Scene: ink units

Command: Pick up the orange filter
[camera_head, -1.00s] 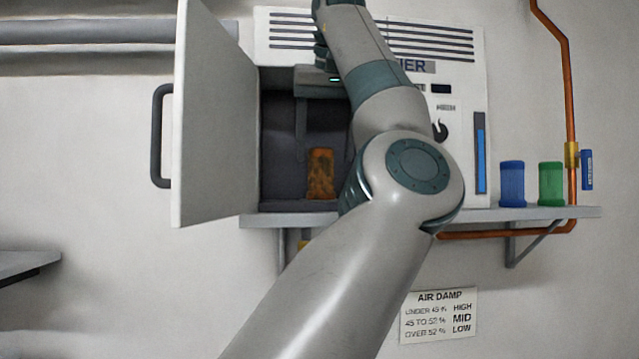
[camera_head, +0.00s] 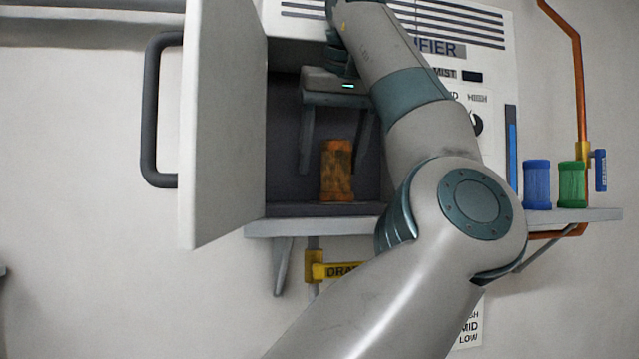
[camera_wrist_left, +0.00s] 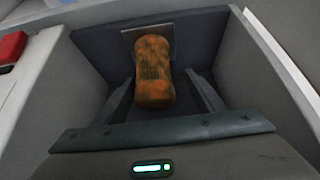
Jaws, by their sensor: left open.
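The orange filter (camera_head: 337,172) is a stained, rusty orange cylinder standing upright inside the open compartment of the white purifier (camera_head: 300,28). My left gripper (camera_head: 333,158) is open and empty inside the compartment, its fingers pointing down. In the head view one finger is left of the filter and the other is right of it, partly hidden by my arm. In the left wrist view the filter (camera_wrist_left: 154,75) shows between the two fingers (camera_wrist_left: 158,85), with a gap on each side. I cannot see contact. My right gripper is not in view.
The open compartment door (camera_head: 225,120) with its dark handle (camera_head: 152,110) stands at the left. A blue canister (camera_head: 537,185) and a green canister (camera_head: 572,185) stand on the shelf (camera_head: 590,215) at the right. A copper pipe (camera_head: 580,80) runs up the wall.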

